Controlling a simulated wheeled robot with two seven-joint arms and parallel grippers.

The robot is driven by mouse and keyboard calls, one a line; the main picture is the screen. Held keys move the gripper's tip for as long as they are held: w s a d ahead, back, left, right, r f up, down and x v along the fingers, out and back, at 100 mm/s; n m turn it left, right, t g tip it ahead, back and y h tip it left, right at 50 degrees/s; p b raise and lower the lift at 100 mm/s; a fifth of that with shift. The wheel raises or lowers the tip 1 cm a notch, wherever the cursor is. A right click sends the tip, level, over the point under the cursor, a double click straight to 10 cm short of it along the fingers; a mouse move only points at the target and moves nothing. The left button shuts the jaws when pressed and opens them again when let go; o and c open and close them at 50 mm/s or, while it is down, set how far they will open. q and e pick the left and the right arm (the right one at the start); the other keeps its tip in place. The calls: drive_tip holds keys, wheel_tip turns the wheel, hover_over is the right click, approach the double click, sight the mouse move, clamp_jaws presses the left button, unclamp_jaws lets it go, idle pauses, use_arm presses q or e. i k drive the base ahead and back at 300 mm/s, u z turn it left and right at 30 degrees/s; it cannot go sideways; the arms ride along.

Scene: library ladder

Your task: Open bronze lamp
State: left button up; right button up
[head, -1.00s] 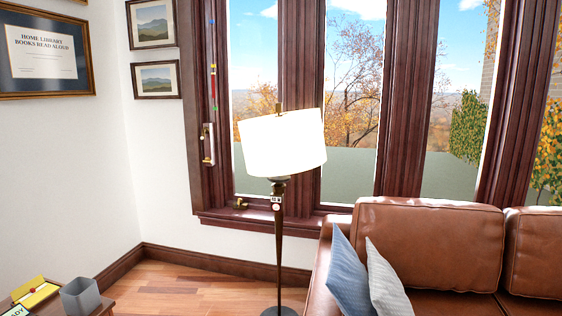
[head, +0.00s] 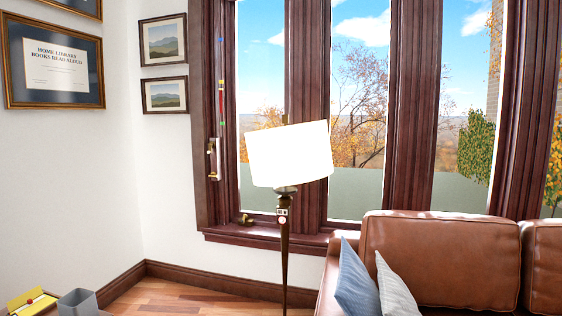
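A floor lamp with a white drum shade (head: 290,154) and a dark bronze pole (head: 284,245) stands in front of the window. Its shade is bright white. A small pale switch plate with a round button below it (head: 282,216) sits on the pole just under the shade. The lamp's base is below the picture's lower edge. Neither of my grippers shows in the head view.
A brown leather sofa (head: 440,255) with a blue pillow (head: 356,284) and a grey pillow (head: 394,290) stands right of the lamp. Wooden floor shows left of the lamp.

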sight(283, 210)
drive_tip(key=u, duration=0.45)
drive_tip(key=i, duration=1.1)
drive_tip(key=u, duration=0.45)
